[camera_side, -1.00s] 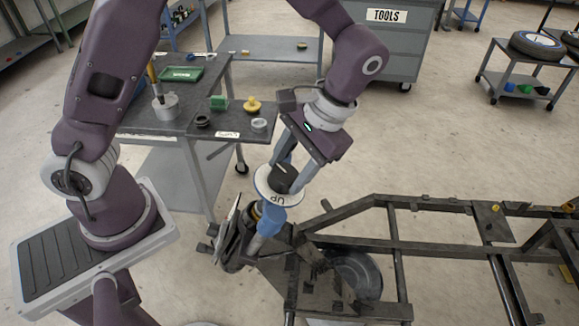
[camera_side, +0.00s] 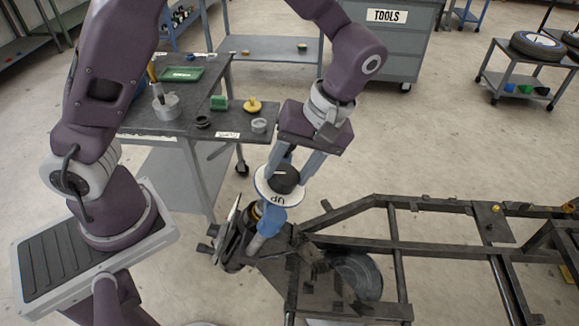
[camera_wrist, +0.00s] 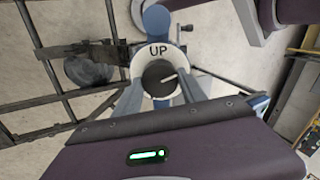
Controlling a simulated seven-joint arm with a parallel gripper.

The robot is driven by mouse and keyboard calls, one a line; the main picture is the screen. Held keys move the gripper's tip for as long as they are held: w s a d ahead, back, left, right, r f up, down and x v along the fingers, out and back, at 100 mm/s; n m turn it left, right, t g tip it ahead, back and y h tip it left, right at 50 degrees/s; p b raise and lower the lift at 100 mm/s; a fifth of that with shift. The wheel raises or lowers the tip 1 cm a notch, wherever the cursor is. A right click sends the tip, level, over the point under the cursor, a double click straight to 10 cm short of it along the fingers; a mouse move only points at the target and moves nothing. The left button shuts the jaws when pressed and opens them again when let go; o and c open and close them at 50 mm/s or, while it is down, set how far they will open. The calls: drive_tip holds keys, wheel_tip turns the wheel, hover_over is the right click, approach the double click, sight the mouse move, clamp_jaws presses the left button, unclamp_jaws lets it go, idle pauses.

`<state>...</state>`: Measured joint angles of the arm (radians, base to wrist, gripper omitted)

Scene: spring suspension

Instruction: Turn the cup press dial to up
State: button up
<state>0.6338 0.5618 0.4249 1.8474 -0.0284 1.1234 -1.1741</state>
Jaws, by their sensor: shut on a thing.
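The cup press dial is a black knob (camera_side: 285,182) on a white disc (camera_side: 266,190), on top of a blue press body (camera_side: 270,218). In the wrist view the knob (camera_wrist: 159,79) has a white pointer line aimed right and slightly up. The disc's word UP (camera_wrist: 158,51) stands at the top, so the pointer is off that word. My gripper (camera_side: 290,176) reaches down from above, its two blue fingers shut on the knob's sides. The wrist view shows the fingers on either side of the knob. The knob's far side is partly hidden in the side view.
A dark metal frame (camera_side: 430,247) fills the right foreground, beside the press. A grey workbench (camera_side: 185,128) with small parts and a green tray (camera_side: 180,73) stands behind left. Open floor lies behind the frame.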

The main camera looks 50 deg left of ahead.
drive_tip(key=n, duration=1.3)
drive_tip(key=shift+n, duration=0.3)
idle(0.5)
drive_tip(key=o, duration=1.4)
drive_tip(key=shift+c, duration=0.2)
drive_tip(key=v, duration=0.7)
drive_tip(key=shift+s+r, duration=0.1)
drive_tip(key=shift+r, duration=0.1)
